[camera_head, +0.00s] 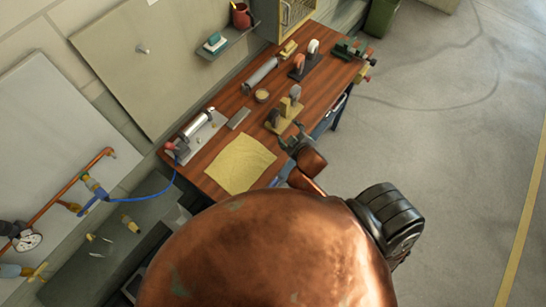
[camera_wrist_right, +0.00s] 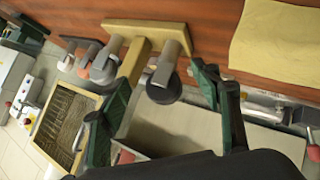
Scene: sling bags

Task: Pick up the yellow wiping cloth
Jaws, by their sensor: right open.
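The yellow wiping cloth (camera_head: 240,163) lies spread flat on the wooden workbench (camera_head: 213,148), near its closer end in the head view. In the right wrist view the cloth (camera_wrist_right: 278,45) shows at the upper right, partly cut off by the frame edge. My right gripper (camera_head: 297,137) is at the bench's right edge, up and to the right of the cloth, and apart from it. In the wrist view its two green and black fingers (camera_wrist_right: 160,77) are spread with nothing held between them. My left gripper is not in view.
A yellowish stand with grey cylinders (camera_head: 287,108) is close to my right gripper. A grey block (camera_head: 239,117), a small round tin (camera_head: 262,95) and a silver cylinder on a tray (camera_head: 199,123) lie beyond the cloth. A blue hose (camera_head: 140,201) hangs left of the bench. Floor at right is clear.

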